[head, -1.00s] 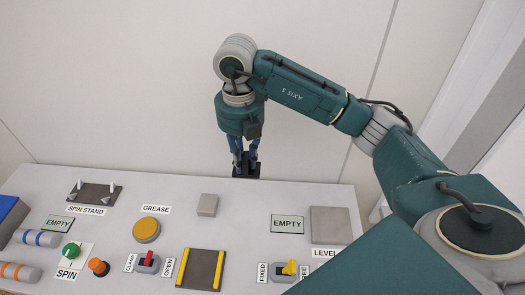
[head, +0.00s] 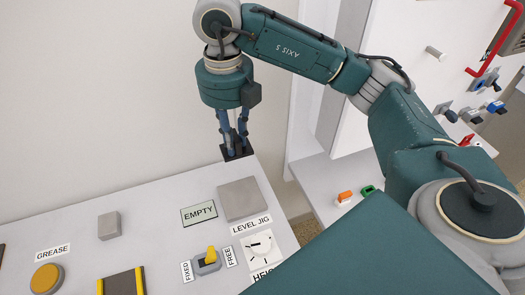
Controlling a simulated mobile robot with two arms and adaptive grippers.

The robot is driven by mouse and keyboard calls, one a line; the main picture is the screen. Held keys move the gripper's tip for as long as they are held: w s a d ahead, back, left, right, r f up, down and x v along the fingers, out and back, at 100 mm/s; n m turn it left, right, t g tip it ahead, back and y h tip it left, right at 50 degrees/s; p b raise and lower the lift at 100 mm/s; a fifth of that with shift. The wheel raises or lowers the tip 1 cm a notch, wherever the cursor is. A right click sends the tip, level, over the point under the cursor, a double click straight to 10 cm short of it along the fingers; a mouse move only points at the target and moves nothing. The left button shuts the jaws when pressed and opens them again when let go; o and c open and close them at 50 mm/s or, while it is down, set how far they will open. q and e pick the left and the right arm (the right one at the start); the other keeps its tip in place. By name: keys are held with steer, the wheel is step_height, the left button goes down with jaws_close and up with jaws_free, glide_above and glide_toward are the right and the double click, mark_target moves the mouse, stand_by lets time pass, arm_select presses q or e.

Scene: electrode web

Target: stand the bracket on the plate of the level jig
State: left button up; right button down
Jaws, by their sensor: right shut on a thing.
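The plate of the level jig (head: 244,198) is a flat grey square at the bench's back right corner, with nothing standing on it. My right gripper (head: 236,146) points down behind the plate, near the bench's back edge. It is shut on a dark piece (head: 238,153), apparently the bracket, whose shape is mostly hidden by the fingers. The piece appears apart from the plate; its height above the bench is hard to tell. My left gripper is out of view.
An EMPTY sign (head: 199,213) lies left of the plate. A yellow FIXED/FREE switch (head: 210,256) and a white dial (head: 259,246) are in front. A grey block (head: 109,225) and yellow grease pad (head: 46,278) are farther left. A white cabinet (head: 400,75) stands at right.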

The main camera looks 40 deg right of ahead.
step_height(320, 180, down, 15)
steer(key=shift+a+r, duration=0.1)
steer(key=shift+r, duration=0.05)
step_height(320, 180, down, 5)
steer(key=shift+f+p, duration=0.1)
steer(key=shift+p, duration=0.35)
steer(key=c, duration=2)
jaws_free()
steer(key=shift+f, duration=0.1)
steer(key=o, duration=0.4)
